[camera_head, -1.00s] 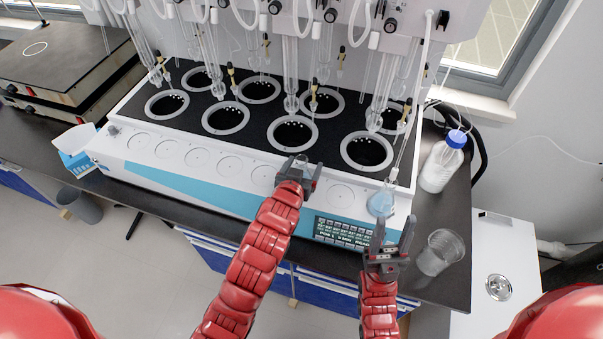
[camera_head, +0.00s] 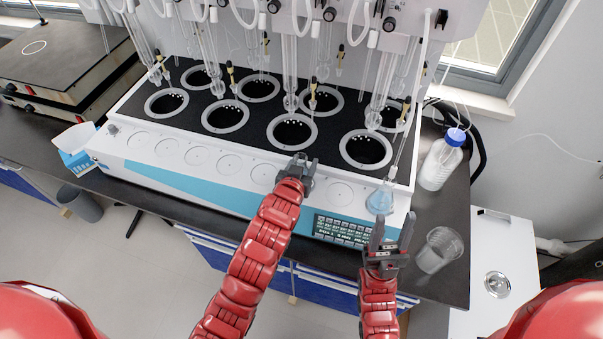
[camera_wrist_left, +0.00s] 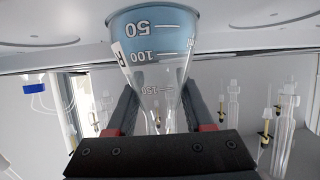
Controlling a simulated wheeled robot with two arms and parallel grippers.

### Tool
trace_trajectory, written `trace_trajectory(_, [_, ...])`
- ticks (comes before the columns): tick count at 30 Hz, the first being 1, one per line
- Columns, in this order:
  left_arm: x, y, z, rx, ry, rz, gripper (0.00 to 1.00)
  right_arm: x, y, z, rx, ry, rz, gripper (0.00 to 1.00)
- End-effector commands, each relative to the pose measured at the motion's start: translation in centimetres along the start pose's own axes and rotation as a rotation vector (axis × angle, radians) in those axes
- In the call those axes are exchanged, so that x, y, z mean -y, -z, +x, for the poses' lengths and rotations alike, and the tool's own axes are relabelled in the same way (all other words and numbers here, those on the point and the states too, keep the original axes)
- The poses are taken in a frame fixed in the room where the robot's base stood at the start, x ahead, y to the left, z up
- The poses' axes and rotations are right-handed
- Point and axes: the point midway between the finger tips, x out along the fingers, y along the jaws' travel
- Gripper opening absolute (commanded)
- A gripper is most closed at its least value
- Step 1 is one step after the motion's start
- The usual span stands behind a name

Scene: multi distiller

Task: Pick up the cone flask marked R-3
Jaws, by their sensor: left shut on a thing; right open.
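My left gripper (camera_head: 303,163) is shut on a cone flask (camera_wrist_left: 155,45), seen close up between its fingers in the left wrist view. The flask holds blue liquid and appears inverted there, with marks 50, 100 and 150. Its label shows only part of a letter, perhaps R; the number is hidden. In the head view, my gripper hides most of this flask, above the distiller's white front ledge. Another flask with pale blue liquid (camera_head: 381,201) stands at the ledge's right end. My right gripper (camera_head: 394,222) is open and empty just in front of it.
The distiller (camera_head: 222,192) has several round wells and glass tubes hanging above them. An empty beaker (camera_head: 440,250) stands right of my right gripper. A blue-capped bottle (camera_head: 440,162) stands behind it on the dark bench (camera_head: 447,207).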

Motion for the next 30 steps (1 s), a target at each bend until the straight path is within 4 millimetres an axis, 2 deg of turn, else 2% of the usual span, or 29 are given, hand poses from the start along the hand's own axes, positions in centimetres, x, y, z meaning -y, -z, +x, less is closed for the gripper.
trace_trajectory(10, [0.0, 0.6, -0.2, -0.006, 0.0, -0.001, 0.0, 0.0, -0.1, -0.5, 0.0, 0.0, 0.0, 0.48])
trace_trajectory(20, [0.0, 2.6, -1.0, -0.005, 0.001, -0.002, 0.0, 0.1, -0.4, -2.1, 0.0, 0.0, 0.0, 0.48])
trace_trajectory(22, [0.0, 3.4, -1.3, -0.011, 0.0, -0.001, 0.0, 0.1, -0.5, -2.6, 0.0, 0.0, 0.0, 0.48])
trace_trajectory(28, [-1.6, 2.5, -3.3, -0.005, -0.004, 0.001, 0.0, 0.2, -0.6, -3.6, 0.0, 0.0, 0.0, 0.48])
trace_trajectory(30, [-2.2, 2.6, -4.3, -0.001, -0.004, 0.002, 0.0, 0.1, -0.5, -3.0, 0.0, 0.0, 0.0, 0.48])
